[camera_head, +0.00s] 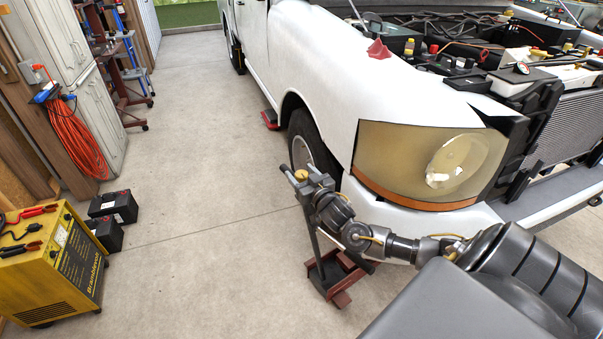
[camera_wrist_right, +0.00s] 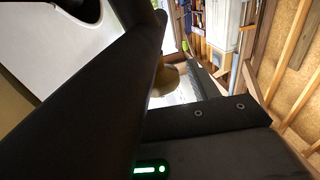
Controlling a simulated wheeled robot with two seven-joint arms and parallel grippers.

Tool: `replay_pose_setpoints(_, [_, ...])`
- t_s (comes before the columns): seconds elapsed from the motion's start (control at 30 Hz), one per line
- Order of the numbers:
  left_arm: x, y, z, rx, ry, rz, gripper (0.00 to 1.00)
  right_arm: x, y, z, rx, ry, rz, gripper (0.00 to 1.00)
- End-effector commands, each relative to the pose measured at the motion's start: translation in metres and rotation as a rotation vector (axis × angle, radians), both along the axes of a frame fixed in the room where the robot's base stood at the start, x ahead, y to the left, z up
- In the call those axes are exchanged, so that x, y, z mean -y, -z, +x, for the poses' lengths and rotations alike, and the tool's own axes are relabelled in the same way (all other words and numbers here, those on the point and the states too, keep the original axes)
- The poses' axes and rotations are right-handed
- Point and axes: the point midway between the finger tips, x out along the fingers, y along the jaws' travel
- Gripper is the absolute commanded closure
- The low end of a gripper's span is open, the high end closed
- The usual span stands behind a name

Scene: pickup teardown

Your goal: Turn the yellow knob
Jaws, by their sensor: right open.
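My right gripper (camera_head: 300,172) reaches out in front of the white truck's front wheel, left of the headlight. It is open. A small yellow knob (camera_head: 301,176) shows between its two fingers. In the right wrist view a rounded, dull-yellow knob (camera_wrist_right: 168,78) shows between the dark fingers, partly hidden by the near finger. I cannot tell whether the fingers touch it. A dark post (camera_head: 312,238) and a red-brown stand (camera_head: 338,275) are below the gripper; what bears the knob is largely hidden. My left gripper is not in view.
The white truck (camera_head: 330,75) with its open engine bay and headlight (camera_head: 430,165) stands close to my right arm. The concrete floor between is clear.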

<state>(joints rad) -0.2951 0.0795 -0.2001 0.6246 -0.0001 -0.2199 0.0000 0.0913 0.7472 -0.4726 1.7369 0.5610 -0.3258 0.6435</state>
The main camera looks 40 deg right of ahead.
Motion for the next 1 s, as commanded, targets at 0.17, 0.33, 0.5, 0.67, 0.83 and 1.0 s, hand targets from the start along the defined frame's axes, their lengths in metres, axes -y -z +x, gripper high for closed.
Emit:
replay_pose_setpoints(0.17, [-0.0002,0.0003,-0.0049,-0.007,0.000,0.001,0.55,0.0001,0.0002,0.0009,0.000,0.000,0.000,0.41])
replay_pose_setpoints(0.33, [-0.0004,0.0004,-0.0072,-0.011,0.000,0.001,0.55,0.0000,0.0001,0.0006,0.000,0.000,0.000,0.52])
replay_pose_setpoints(0.5, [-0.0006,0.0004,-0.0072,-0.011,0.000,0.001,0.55,-0.0001,0.0001,0.0005,0.000,0.000,0.000,0.75])
replay_pose_setpoints(0.67, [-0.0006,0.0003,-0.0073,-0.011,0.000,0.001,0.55,-0.0003,0.0001,0.0005,0.000,0.001,0.001,0.83])
replay_pose_setpoints(0.83, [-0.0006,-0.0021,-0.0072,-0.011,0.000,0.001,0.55,-0.0010,-0.0003,0.0005,0.001,0.028,0.003,0.83])
replay_pose_setpoints(1.0, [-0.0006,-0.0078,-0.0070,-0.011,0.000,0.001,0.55,-0.0020,-0.0006,0.0008,0.000,0.107,0.008,0.83])
